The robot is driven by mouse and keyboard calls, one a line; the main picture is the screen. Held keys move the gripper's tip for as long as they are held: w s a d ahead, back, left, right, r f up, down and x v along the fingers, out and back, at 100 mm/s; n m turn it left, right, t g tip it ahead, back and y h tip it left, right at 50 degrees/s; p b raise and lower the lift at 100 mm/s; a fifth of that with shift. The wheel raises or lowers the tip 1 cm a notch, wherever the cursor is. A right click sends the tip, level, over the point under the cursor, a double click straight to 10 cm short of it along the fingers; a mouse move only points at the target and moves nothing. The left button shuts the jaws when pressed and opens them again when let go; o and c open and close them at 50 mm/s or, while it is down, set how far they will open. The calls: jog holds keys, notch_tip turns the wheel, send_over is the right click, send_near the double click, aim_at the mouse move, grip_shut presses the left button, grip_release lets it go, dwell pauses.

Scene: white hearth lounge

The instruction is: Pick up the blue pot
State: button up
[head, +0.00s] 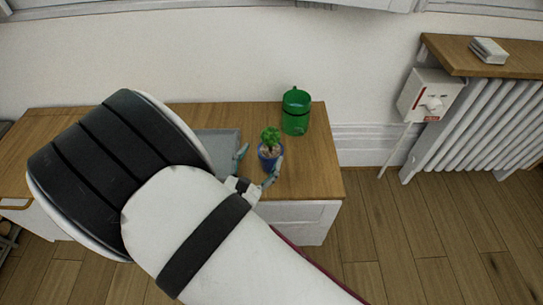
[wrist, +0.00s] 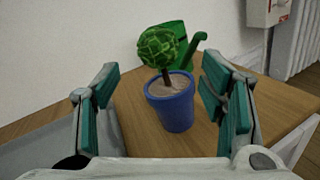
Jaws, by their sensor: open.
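The blue pot (head: 267,160) holds a small round green plant (head: 270,136) and stands upright on the wooden cabinet top (head: 318,181). The blue pot also shows in the wrist view (wrist: 171,107), in the middle between my fingers. My gripper (head: 257,165) is open, its teal-padded fingers to either side of the pot. In the wrist view my gripper (wrist: 168,108) shows a gap between each finger and the pot. My arm hides part of the cabinet in the head view.
A green watering can (head: 295,112) stands just behind the pot, close to it. A grey tray (head: 214,141) lies left of the pot. A radiator (head: 470,126) with a wooden shelf (head: 500,60) stands at the right. The floor between cabinet and radiator is clear.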

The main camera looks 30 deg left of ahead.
aim_at(267, 144)
jog(key=shift+w+a+b, duration=0.25)
jog(key=shift+w+b, duration=0.2)
jog(key=shift+w, duration=0.85)
jog(key=shift+w+a+b, duration=0.2)
jog(key=shift+w+b, duration=0.3)
jog(key=shift+w, duration=0.8)
jog(key=shift+w+a+b, duration=0.25)
jog(key=shift+w+b, duration=0.2)
jog(key=shift+w, duration=0.85)
jog(key=shift+r, duration=0.1)
grip_shut()
